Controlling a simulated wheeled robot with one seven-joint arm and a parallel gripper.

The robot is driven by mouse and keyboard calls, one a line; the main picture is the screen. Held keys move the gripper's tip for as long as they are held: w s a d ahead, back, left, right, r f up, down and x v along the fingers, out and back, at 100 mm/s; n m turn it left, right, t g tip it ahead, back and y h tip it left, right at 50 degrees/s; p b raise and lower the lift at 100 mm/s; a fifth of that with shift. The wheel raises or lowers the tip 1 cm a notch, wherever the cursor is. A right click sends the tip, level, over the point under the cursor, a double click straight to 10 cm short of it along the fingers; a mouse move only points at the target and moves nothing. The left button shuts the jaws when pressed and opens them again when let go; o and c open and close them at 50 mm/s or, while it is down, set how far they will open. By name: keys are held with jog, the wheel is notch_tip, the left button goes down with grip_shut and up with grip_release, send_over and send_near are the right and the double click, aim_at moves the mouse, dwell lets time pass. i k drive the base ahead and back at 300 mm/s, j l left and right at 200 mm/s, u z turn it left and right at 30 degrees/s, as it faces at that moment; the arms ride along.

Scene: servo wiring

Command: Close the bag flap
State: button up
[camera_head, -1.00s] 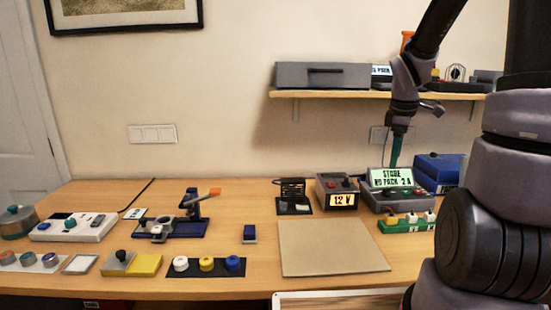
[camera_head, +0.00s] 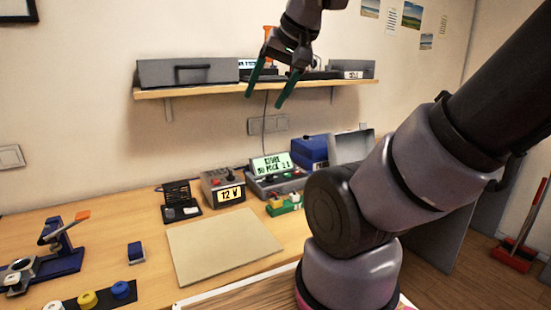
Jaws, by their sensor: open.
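My gripper (camera_head: 264,100) is open and empty, its two green fingers pointing down and spread apart in front of the wall shelf. A light grey upright panel (camera_head: 352,147) stands at the right end of the bench, just right of a blue case (camera_head: 310,152). The panel looks like a raised flap, but I cannot tell for sure that it belongs to the bag. Whatever lies below it is hidden behind my arm. My gripper is up and left of this panel, well apart from it.
The wall shelf (camera_head: 190,93) carries a grey box (camera_head: 188,72) and small items. On the bench (camera_head: 120,225) stand a 12 V unit (camera_head: 224,188), a lit display unit (camera_head: 274,172) and a green block with knobs (camera_head: 284,205). A tan mat (camera_head: 222,245) lies bare.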

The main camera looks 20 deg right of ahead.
aim_at(356, 146)
jog(key=z, duration=1.35)
jog(key=i+l+u, duration=0.15)
jog(key=l, duration=0.15)
jog(key=l+u, duration=0.15)
jog(key=l, duration=0.15)
